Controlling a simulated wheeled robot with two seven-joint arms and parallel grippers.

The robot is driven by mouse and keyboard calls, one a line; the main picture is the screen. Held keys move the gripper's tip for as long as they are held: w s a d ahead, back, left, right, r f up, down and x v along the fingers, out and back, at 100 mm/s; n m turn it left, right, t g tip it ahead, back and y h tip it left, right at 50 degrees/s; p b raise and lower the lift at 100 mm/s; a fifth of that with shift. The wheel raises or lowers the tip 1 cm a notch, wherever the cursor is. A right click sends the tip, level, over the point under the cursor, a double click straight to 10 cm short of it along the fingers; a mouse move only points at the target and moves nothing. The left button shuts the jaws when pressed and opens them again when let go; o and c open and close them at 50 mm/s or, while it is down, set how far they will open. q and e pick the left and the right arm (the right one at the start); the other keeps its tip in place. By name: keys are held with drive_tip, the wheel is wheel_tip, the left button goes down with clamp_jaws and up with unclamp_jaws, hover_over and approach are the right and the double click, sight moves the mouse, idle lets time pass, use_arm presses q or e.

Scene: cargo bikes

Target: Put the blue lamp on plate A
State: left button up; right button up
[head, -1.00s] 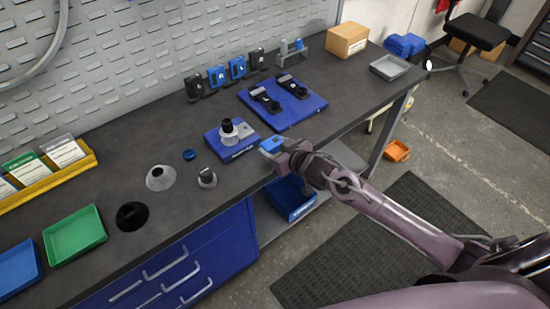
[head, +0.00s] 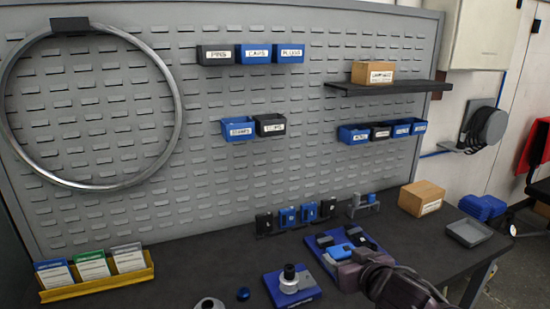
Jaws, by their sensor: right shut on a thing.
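My right gripper (head: 352,267) comes in from the lower right of the head view and is shut on a small blue thing (head: 340,252), which looks like the blue lamp. It holds it over or just in front of the blue mat (head: 318,250) on the bench. Two black plate-like fixtures stand on that mat, a left one (head: 325,241) and a right one (head: 354,231). The gripper and lamp cover part of the mat. I cannot read which plate is A or tell whether the lamp touches one. My left gripper is out of view.
Upright black and blue holders (head: 287,217) stand behind the mat. A blue base with a dark-topped post (head: 289,278) is to its left, near a blue cap (head: 243,294). A cardboard box (head: 422,198) and grey tray (head: 468,233) are at the right. The perforated wall rises behind.

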drive_tip(key=s+d+r+m+h, duration=0.2)
drive_tip(key=s+r+h, duration=0.1)
drive_tip(key=s+r, duration=0.2)
wheel_tip(320, 180, up, 2)
drive_tip(key=shift+r+m+b, duration=0.1)
drive_tip(key=shift+m+b, duration=0.3)
drive_tip(key=shift+b, duration=0.05)
